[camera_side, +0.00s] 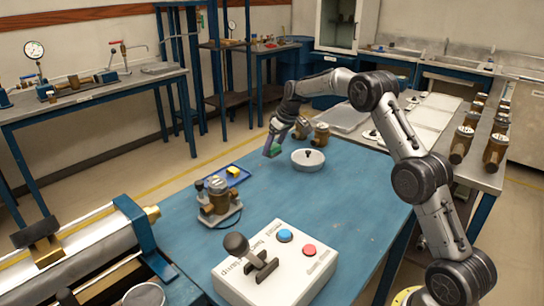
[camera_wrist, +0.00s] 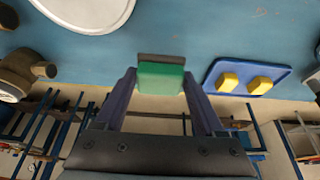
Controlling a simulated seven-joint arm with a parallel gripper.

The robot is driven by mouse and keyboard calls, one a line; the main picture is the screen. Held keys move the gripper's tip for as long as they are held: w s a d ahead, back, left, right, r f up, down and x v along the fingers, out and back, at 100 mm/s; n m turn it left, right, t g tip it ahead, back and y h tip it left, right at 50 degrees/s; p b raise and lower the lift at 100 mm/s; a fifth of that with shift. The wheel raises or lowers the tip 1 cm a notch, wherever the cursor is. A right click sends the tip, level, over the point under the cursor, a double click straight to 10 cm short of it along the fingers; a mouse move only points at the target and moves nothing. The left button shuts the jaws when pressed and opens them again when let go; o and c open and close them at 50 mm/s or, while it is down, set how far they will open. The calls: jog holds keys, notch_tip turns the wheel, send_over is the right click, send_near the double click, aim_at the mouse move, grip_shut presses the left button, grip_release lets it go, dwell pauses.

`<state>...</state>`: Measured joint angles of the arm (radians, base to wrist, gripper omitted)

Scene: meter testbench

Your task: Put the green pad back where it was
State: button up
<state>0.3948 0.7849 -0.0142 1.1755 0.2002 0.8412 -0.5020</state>
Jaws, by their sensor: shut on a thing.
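The green pad (camera_wrist: 160,76) is held between the two fingers of my gripper (camera_wrist: 158,82) in the wrist view. A dark strip runs along the pad's far edge. In the side view my gripper (camera_side: 274,150) is small, with the green pad (camera_side: 271,152) at its tip, near the far edge of the blue table, left of a round pale dish. Whether the pad touches the table is hard to tell. A blue tray (camera_side: 244,181) with yellow blocks lies to the left and nearer; the tray (camera_wrist: 215,82) shows two yellow blocks in the wrist view.
The round dish (camera_side: 308,165) with a dark knob stands close to my gripper. A brass meter (camera_side: 217,205) stands nearer, and a control box (camera_side: 275,270) with a joystick and blue and red buttons is at the front. The right part of the blue table (camera_side: 360,205) is clear.

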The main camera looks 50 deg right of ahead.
aim_at(272, 156)
jog(key=shift+w+d+f, duration=0.1)
jog(key=shift+w+f, duration=0.2)
jog(key=shift+f, duration=0.05)
jog(key=shift+w+d+f, duration=0.1)
jog(key=shift+w+f, duration=0.1)
jog(key=shift+f, duration=1.5)
jog(key=shift+f, duration=0.15)
jog(key=o, duration=1.2)
jog(key=shift+c, duration=0.2)
